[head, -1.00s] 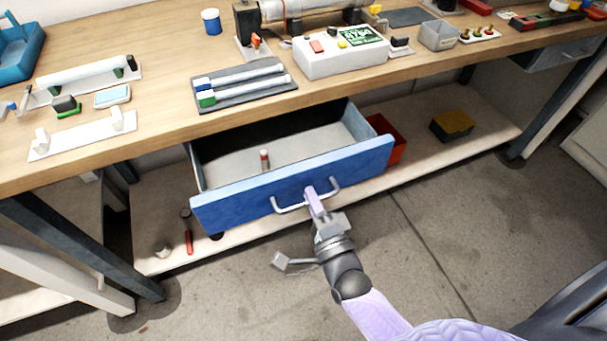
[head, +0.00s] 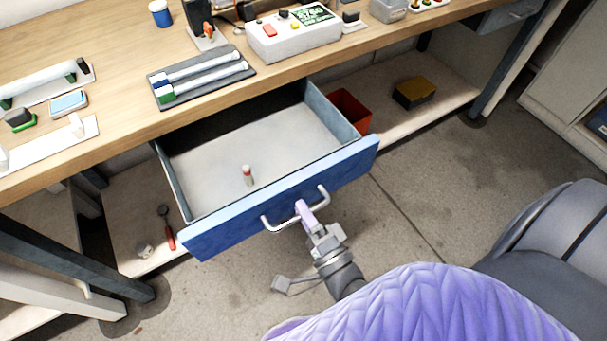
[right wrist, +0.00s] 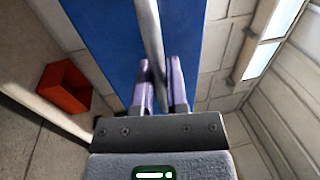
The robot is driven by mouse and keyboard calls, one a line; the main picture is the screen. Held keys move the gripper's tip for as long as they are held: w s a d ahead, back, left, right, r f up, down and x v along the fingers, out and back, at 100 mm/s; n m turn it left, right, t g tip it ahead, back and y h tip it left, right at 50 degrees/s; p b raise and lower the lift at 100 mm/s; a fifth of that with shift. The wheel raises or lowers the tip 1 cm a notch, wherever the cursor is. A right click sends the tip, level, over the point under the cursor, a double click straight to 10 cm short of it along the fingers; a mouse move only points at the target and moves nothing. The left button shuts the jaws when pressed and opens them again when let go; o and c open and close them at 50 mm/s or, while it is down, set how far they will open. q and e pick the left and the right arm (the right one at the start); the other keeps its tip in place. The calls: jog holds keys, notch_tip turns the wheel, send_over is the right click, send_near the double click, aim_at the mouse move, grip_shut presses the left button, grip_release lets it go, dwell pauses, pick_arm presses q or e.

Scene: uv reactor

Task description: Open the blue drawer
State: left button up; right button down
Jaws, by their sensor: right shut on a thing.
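The blue drawer (head: 345,164) under the workbench is pulled well out, and its grey inside shows. A small red and white cylinder (head: 247,175) stands inside it. My right gripper (head: 303,208) is shut on the silver bar handle (head: 275,222) on the drawer front. In the right wrist view the purple fingers (right wrist: 161,85) sit on either side of the handle bar (right wrist: 149,30), in front of the blue drawer front (right wrist: 110,40). My left gripper is not in view.
The wooden bench top (head: 110,110) holds a tray of tubes (head: 200,75) and a white control box (head: 294,34). On the lower shelf are a red bin (head: 350,110), a dark yellow-topped box (head: 413,93) and a red-handled tool (head: 168,232). Floor in front is clear.

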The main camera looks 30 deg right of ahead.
jog(key=c, duration=0.7)
grip_release()
jog(key=s, duration=0.3)
jog(key=s+f, duration=0.1)
jog(key=s, duration=0.2)
jog(key=s+f, duration=0.1)
jog(key=s, duration=0.2)
jog(key=shift+s+d, duration=0.2)
jog(key=shift+s, duration=0.2)
jog(key=shift+w, duration=0.1)
